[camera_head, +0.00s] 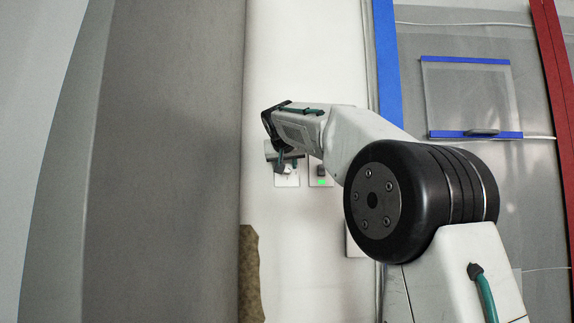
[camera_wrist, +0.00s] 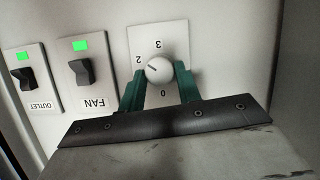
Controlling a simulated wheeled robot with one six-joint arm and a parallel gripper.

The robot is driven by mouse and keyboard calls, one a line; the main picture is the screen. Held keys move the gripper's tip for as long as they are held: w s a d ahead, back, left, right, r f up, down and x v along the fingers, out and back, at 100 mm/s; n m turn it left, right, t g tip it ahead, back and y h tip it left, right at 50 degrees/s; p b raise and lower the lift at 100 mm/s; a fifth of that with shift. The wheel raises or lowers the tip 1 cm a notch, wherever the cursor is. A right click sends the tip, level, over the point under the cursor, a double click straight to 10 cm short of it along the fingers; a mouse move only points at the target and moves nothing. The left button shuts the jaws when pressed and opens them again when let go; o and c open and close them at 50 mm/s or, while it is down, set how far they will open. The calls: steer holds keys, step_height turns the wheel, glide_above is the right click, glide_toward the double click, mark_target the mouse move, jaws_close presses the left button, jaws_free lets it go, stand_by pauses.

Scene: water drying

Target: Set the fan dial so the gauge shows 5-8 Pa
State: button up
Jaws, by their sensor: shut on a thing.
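The fan dial is a round white knob (camera_wrist: 159,70) with a dark pointer line, on a white plate (camera_wrist: 172,36) marked with 0, 2 and 3 in the wrist view; the view is turned, so the numbers appear upside down. My gripper (camera_wrist: 160,80) has its two green fingers on either side of the knob, shut on it. In the head view my gripper (camera_head: 284,163) is at the wall plate (camera_head: 287,180), and the knob is mostly hidden there. No gauge can be made out in either view.
The FAN switch (camera_wrist: 82,71) and OUTLET switch (camera_wrist: 26,77) sit beside the dial, each with a green light. In the head view, a grey wall face (camera_head: 170,160) stands close on the left. A blue-taped clear panel (camera_head: 468,97) is at right.

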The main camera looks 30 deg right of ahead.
steer(key=shift+n, duration=0.5)
steer(key=shift+h, duration=0.3)
steer(key=o, duration=1)
steer(key=shift+a, duration=0.1)
steer(key=shift+c, duration=0.2)
steer(key=v, duration=0.7)
steer(key=shift+s+a+r, duration=0.15)
steer(key=shift+a+r, duration=0.05)
steer(key=shift+a, duration=0.1)
